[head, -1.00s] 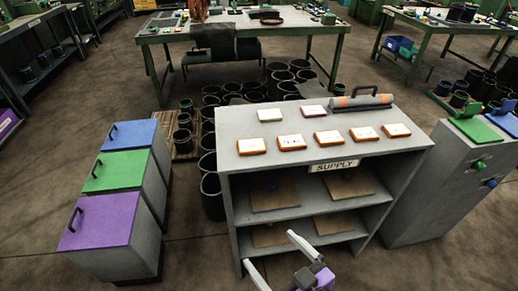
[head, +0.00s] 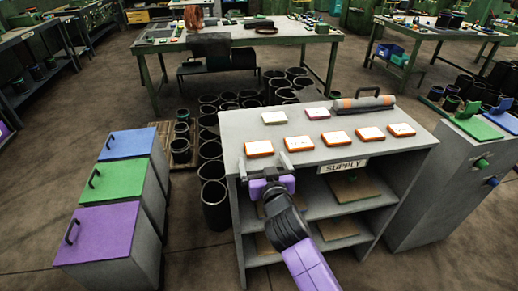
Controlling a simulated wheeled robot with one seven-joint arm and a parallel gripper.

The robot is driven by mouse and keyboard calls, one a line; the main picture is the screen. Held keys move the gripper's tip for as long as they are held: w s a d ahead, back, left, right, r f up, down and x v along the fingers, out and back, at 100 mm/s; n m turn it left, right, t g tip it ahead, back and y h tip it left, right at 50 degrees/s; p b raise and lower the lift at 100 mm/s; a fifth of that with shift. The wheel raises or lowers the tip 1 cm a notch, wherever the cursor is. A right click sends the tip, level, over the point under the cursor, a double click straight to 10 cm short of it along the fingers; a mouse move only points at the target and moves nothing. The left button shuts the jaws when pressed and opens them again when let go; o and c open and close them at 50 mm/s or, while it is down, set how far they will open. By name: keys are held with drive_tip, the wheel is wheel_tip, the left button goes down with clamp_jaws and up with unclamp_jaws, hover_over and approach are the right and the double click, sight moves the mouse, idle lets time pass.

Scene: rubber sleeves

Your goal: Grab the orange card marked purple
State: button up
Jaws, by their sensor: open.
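Several orange-edged white cards lie in a row along the front of the grey supply shelf's top (head: 230,130). The leftmost orange card (head: 259,148) and the second orange card (head: 298,143) are nearest my gripper (head: 264,164). Further right are the third orange card (head: 334,138), the fourth (head: 370,133) and the fifth (head: 401,129). The writing on them is too small to read, so I cannot tell which is marked purple. My gripper is open and empty, its two fingers apart at the shelf's front edge, just below the leftmost card in the picture. I cannot tell its height.
Two more cards, one pale-edged (head: 274,118) and one pinkish (head: 316,113), lie behind the row. Purple (head: 97,232), green (head: 112,181) and blue (head: 127,144) lidded bins stand left.

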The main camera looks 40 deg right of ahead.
sight(260, 149)
drive_tip(key=x, duration=0.2)
drive_tip(key=r+p+x, duration=0.1)
drive_tip(key=x, duration=0.1)
drive_tip(key=shift+w+d, duration=0.1)
drive_tip(key=shift+d, duration=0.2)
drive_tip(key=shift+w+d+f+p, duration=0.25)
drive_tip(key=shift+w+d+p, duration=0.05)
drive_tip(key=shift+w, duration=0.2)
drive_tip(key=c, duration=1.4)
drive_tip(key=shift+r, duration=0.1)
